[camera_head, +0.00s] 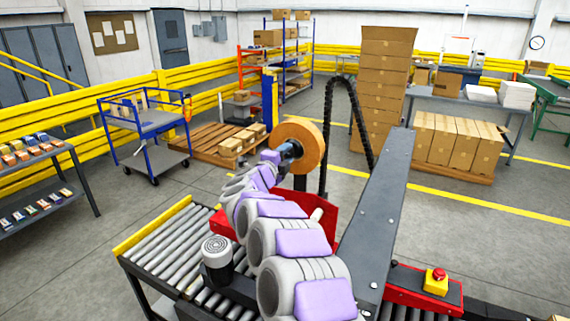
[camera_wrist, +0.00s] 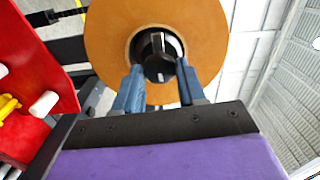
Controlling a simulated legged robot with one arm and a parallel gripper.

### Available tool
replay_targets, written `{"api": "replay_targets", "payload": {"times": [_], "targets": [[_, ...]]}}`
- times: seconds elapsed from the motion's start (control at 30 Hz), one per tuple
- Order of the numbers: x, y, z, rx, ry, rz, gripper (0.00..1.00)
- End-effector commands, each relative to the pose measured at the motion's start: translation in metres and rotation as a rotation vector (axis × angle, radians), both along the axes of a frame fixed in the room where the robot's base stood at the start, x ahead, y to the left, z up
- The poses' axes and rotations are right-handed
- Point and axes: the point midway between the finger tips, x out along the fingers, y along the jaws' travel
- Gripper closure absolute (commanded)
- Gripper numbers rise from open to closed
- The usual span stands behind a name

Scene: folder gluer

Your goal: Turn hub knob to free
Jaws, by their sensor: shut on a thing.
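The hub knob (camera_wrist: 158,62) is a black knob at the centre of a round orange-brown reel (camera_wrist: 108,32). In the wrist view, my gripper (camera_wrist: 158,78) has its two blue fingers on either side of the knob, and it is shut on it. In the head view, the reel (camera_head: 312,143) stands upright beyond the end of my arm. My gripper (camera_head: 290,150) reaches its hub there. The knob is hidden behind the gripper in the head view. I cannot tell the knob's setting from any marking.
A red machine panel (camera_wrist: 30,75) with white rollers is close on the left in the wrist view. A long grey beam (camera_head: 385,210) runs right of my arm. A roller conveyor (camera_head: 170,245) lies left. A red button on a yellow box (camera_head: 436,283) is at the lower right.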

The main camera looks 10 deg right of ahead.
Motion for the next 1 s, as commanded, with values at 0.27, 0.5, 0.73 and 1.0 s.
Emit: {"api": "replay_targets", "payload": {"times": [0.27,0.5,0.73,1.0], "targets": [[0.0003,0.0008,-0.0075,0.066,-0.035,0.000,0.90],[0.0011,0.0006,-0.0077,0.077,-0.041,0.000,0.90],[0.0015,0.0004,-0.0083,0.077,-0.040,0.000,0.90],[0.0017,0.0002,-0.0057,0.074,-0.044,0.001,0.36]]}}
